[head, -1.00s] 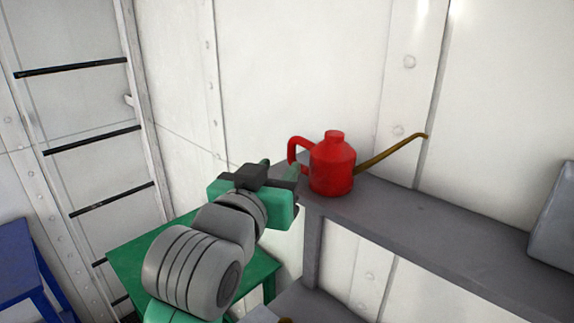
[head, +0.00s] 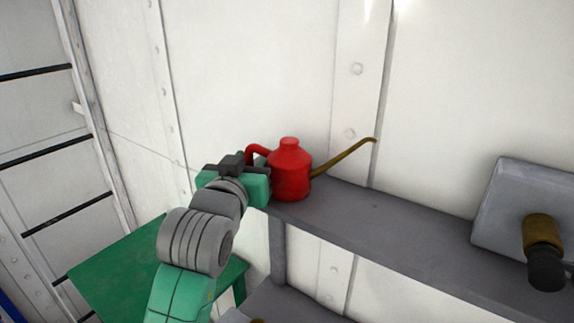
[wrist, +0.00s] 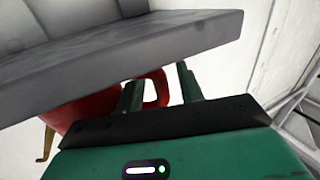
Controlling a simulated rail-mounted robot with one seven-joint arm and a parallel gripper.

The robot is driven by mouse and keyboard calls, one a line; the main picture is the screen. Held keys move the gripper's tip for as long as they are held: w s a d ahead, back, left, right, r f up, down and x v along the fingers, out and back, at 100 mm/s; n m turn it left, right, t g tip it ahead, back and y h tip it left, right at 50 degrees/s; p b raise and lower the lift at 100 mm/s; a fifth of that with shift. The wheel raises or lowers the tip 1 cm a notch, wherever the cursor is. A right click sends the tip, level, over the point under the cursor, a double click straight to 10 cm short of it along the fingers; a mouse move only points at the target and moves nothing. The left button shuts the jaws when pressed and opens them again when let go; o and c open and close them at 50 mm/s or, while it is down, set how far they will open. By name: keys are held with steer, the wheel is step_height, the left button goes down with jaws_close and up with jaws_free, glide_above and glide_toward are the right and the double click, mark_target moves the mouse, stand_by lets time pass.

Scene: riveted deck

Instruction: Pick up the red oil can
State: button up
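The red oil can (head: 290,172) stands upright on the left end of the grey shelf, its handle on the left and its thin brass spout pointing right. My gripper (head: 258,170) is at the handle side, with its body hiding the lower handle in the head view. In the wrist view my gripper (wrist: 158,82) has its two green fingers spread, with part of the can's red handle (wrist: 163,88) showing between them. A gap shows between the handle and the right finger. The can's body (wrist: 88,108) is partly hidden behind the shelf edge and left finger.
The grey shelf (head: 400,235) runs right along the white riveted wall. A grey box-like object (head: 505,205) and a brass-and-black object (head: 543,250) are at its right. A green table (head: 130,270) stands lower left, near a ladder (head: 60,140).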

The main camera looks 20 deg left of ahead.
jaws_close()
steer(key=shift+r, duration=0.15)
steer(key=shift+r, duration=0.3)
steer(key=r+b, duration=0.1)
steer(key=s+r+b, duration=0.1)
steer(key=shift+d+r, duration=0.2)
steer(key=shift+r, duration=0.15)
steer(key=s+d+b, duration=0.1)
steer(key=s+d, duration=0.1)
steer(key=s, duration=0.5)
steer(key=s+d+r+b, duration=0.1)
steer(key=s+d+b, duration=0.1)
steer(key=s, duration=0.5)
steer(key=shift+d+r, duration=0.25)
steer(key=shift+d, duration=0.6)
steer(key=c, duration=0.6)
jaws_free()
steer(key=shift+w, duration=0.1)
jaws_close()
